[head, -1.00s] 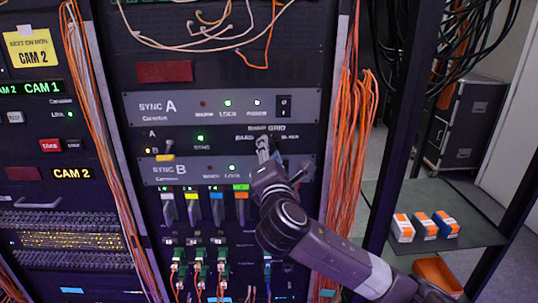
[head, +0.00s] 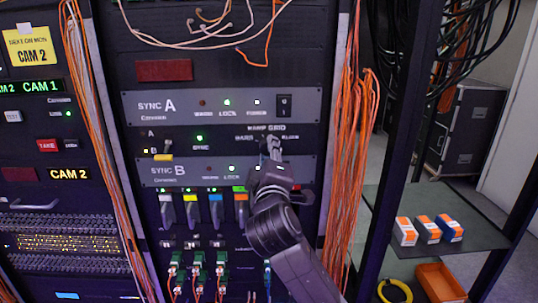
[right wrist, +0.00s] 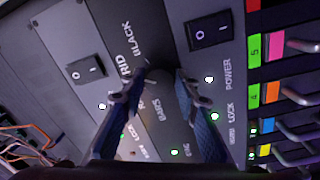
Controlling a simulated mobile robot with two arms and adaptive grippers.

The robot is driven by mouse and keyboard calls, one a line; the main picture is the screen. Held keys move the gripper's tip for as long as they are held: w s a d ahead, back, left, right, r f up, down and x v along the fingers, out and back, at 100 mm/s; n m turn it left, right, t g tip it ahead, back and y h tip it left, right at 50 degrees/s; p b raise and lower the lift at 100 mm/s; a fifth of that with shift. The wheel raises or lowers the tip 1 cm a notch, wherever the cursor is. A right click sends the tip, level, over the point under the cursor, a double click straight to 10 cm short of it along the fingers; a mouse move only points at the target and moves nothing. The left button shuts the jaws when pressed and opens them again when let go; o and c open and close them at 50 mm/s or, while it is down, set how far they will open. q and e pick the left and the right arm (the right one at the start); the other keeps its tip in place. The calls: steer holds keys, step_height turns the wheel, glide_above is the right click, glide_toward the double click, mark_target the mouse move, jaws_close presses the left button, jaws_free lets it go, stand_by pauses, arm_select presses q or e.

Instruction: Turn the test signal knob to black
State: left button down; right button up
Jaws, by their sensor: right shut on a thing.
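The test signal knob (right wrist: 158,80) is a dark round knob in the right wrist view. Labels BARS, RAMP, GRID and BLACK stand around it. My right gripper (right wrist: 160,88) has its two fingers on either side of the knob and is shut on it. In the head view my right gripper (head: 271,148) is at the knob's place, between the SYNC A panel (head: 185,105) and the SYNC B panel (head: 200,172). It hides most of the knob there, and I cannot tell which label the pointer faces. My left gripper is not in view.
Rocker switches (right wrist: 210,32) sit close to the knob on the panels. Coloured patch levers (head: 215,210) stand below SYNC B. Orange cables (head: 350,180) hang at the rack's right side. A shelf (head: 468,225) with small boxes is farther right.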

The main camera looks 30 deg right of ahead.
steer(key=m, duration=0.7)
steer(key=shift+a+f+g+b, duration=0.15)
steer(key=shift+f+g+b, duration=0.15)
steer(key=shift+b, duration=0.1)
steer(key=shift+m, duration=0.3)
steer(key=o, duration=1.1)
steer(key=shift+r, duration=0.15)
steer(key=v, duration=0.7)
steer(key=shift+s+a, duration=0.15)
steer(key=shift+a, duration=0.05)
